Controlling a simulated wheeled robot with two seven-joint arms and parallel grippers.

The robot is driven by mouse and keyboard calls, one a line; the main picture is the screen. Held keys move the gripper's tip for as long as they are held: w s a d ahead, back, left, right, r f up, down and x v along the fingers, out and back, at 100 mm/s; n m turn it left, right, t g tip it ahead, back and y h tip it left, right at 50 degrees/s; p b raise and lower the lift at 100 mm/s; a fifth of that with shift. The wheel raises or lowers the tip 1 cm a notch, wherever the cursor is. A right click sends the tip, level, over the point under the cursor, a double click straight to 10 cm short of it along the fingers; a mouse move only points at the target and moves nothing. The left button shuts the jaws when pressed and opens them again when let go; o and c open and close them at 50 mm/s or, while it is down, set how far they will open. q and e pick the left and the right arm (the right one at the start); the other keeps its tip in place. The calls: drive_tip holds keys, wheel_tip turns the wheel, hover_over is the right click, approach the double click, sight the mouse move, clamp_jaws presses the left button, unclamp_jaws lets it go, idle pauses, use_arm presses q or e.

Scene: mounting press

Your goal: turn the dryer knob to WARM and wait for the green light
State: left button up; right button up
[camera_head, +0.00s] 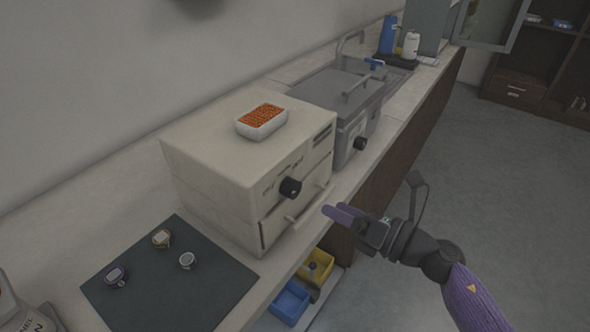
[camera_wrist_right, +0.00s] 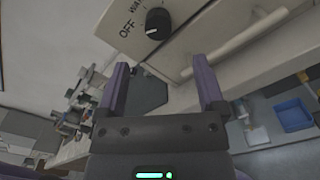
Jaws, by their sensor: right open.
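The dryer (camera_head: 220,170) is a cream box on the counter with a drawer front and a bar handle (camera_head: 309,207). Its black knob (camera_head: 290,187) is on the upper front panel. In the right wrist view the knob (camera_wrist_right: 158,23) shows beside printed "OFF" and partly cut-off "WAR" lettering. I cannot make out a lit green light on the dryer. My right gripper (camera_head: 340,213) is open and empty, in front of the dryer and to the right of the knob, apart from it. In the wrist view its purple fingers (camera_wrist_right: 163,88) stand apart below the knob. My left gripper is out of view.
A white tray of orange grains (camera_head: 262,121) sits on the dryer. A dark mat (camera_head: 165,285) with several small round pieces lies left of it. A grey lidded machine (camera_head: 340,100) stands to the right. Blue (camera_head: 290,301) and yellow (camera_head: 317,266) bins sit below the counter.

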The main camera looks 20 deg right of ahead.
sight(297, 190)
drive_tip(key=x, duration=0.7)
drive_tip(key=shift+a, duration=0.15)
drive_tip(key=shift+w+a, duration=0.3)
drive_tip(key=shift+c, duration=0.8)
clamp_jaws()
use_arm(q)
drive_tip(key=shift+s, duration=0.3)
